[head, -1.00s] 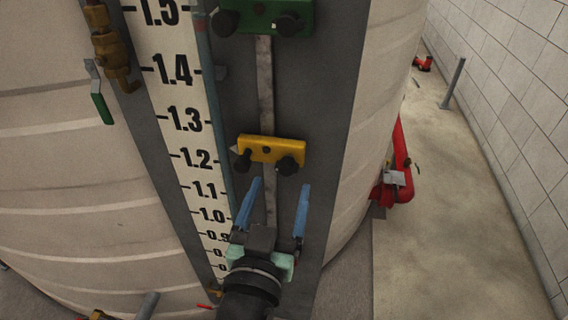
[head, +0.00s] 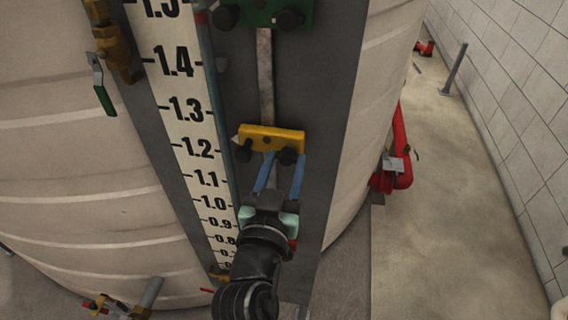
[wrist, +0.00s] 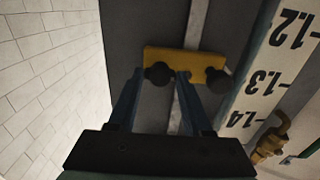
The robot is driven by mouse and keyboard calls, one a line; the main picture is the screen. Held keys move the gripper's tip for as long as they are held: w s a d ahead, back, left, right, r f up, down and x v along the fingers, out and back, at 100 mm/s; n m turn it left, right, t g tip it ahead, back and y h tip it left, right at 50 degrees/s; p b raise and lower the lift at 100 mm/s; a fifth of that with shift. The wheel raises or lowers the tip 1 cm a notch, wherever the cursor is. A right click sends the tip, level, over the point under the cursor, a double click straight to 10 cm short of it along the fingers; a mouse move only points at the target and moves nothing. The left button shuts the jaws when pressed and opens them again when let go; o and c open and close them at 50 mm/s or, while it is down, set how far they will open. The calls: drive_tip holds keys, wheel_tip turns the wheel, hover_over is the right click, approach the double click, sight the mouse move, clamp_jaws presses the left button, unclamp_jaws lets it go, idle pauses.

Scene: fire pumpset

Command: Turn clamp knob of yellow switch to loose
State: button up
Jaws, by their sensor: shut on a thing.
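The yellow switch (head: 271,134) is fixed across a grey vertical rail on the tank's dark panel. It has two black knobs on its near side. My gripper (head: 286,158) has its two blue fingers on either side of the right clamp knob (head: 288,156) and is shut on it. In the wrist view the picture is turned over, so the held knob (wrist: 158,74) shows at left between the fingertips, below the yellow switch (wrist: 170,56). The other knob (head: 243,153) is free, just left of the fingers.
A green switch (head: 268,12) with two black knobs sits above on the same rail. A white level scale (head: 190,130) runs to the left. A brass valve with a green handle (head: 105,100) is farther left. Red pipework (head: 400,150) stands right of the tank.

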clamp_jaws()
drive_tip(key=shift+n, duration=0.3)
drive_tip(key=n, duration=0.3)
drive_tip(key=n+p, duration=0.1)
drive_tip(key=n, duration=0.3)
drive_tip(key=n+p, duration=0.2)
drive_tip(key=n, duration=0.3)
drive_tip(key=shift+n, duration=0.3)
drive_tip(key=shift+n+p, duration=1)
drive_tip(key=shift+n, duration=1.3)
